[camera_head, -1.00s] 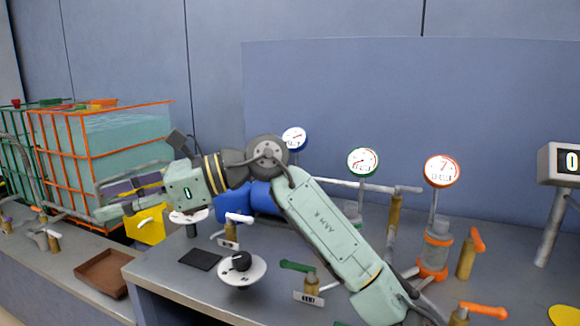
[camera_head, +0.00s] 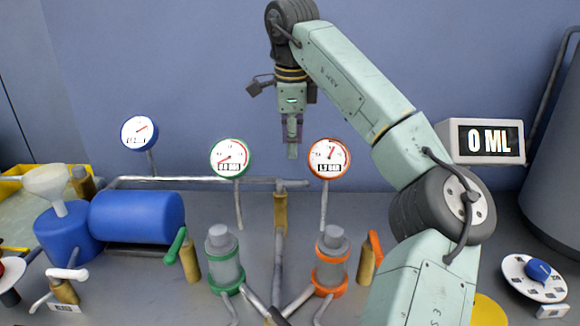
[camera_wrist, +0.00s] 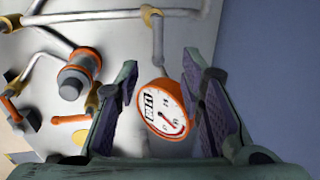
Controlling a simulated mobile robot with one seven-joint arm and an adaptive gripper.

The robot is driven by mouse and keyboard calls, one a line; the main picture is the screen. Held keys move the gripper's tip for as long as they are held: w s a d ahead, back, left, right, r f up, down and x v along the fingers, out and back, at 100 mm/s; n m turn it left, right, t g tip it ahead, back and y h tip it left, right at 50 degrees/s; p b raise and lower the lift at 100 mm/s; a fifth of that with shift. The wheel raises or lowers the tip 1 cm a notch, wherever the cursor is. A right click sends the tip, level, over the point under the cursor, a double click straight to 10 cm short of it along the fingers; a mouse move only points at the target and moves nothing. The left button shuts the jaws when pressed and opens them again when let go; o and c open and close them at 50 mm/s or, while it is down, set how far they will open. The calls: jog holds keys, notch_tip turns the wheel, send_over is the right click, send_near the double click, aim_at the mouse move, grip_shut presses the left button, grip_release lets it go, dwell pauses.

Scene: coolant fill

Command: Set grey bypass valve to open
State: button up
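The valve that looks like the grey bypass valve has a brass body (camera_head: 280,212) and a light grey handle (camera_head: 292,183), on the pipework between the green-rimmed and orange-rimmed gauges in the head view. The handle looks to lie sideways, roughly along the horizontal pipe. My gripper (camera_head: 292,152) hangs pointing down above this handle in the picture, apart from it; their depth gap is unclear. In the wrist view the two fingers (camera_wrist: 162,100) are wide apart with nothing held. The orange gauge (camera_wrist: 164,108) shows beyond them. A brass fitting (camera_wrist: 152,17) lies at the top edge; I cannot tell if it is this valve.
The green gauge (camera_head: 230,158) and orange gauge (camera_head: 329,158) stand on thin posts near my gripper. Green-handled (camera_head: 176,245) and orange-handled (camera_head: 375,247) valves and two clear cylinders stand in front. A blue tank (camera_head: 138,217) is left, a display (camera_head: 487,141) right.

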aim_at(291, 181)
jog(key=f, duration=0.3)
jog(key=w+f+p, duration=0.1)
jog(key=f, duration=0.6)
jog(key=shift+w+a+p, duration=0.1)
jog(key=shift+w+p, duration=0.2)
jog(key=shift+c, duration=0.2)
grip_shut()
